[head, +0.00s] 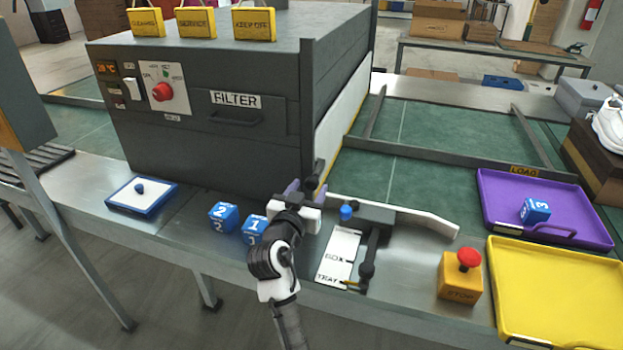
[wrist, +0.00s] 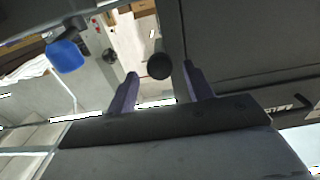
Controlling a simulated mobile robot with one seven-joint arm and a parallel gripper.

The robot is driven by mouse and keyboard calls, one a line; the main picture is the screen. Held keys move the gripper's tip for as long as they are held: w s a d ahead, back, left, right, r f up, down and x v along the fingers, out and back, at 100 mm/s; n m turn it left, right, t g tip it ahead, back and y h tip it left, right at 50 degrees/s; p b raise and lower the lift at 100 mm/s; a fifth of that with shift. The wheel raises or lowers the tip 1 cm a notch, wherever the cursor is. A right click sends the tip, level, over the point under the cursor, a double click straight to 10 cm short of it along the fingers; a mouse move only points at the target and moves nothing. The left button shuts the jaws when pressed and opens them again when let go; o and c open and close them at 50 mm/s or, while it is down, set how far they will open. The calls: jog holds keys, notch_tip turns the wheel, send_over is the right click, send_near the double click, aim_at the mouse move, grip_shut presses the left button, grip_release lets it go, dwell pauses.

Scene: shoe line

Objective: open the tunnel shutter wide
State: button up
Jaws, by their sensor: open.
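The tunnel (head: 200,110) is a large dark grey box with a FILTER label on its front. A white panel with a yellow edge, likely the shutter (head: 343,112), stands along its right side; how far open it is I cannot tell. My gripper (head: 306,188) is at the tunnel's lower front right corner, its purple fingers apart. In the wrist view a dark round knob (wrist: 159,66) shows between the open fingertips (wrist: 161,70). I cannot tell whether the fingers touch it. The gripper hides part of the corner in the head view.
Blue numbered cubes (head: 223,216) lie left of my arm. A white BOX TRAY plate (head: 340,256), a blue knob (head: 347,211) and a pale curved guide (head: 420,216) are to its right. A yellow stop button box (head: 459,280) and purple (head: 492,232) and yellow (head: 570,300) trays stand farther right.

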aim_at(310, 185)
jog(key=shift+x, duration=1.65)
grip_shut()
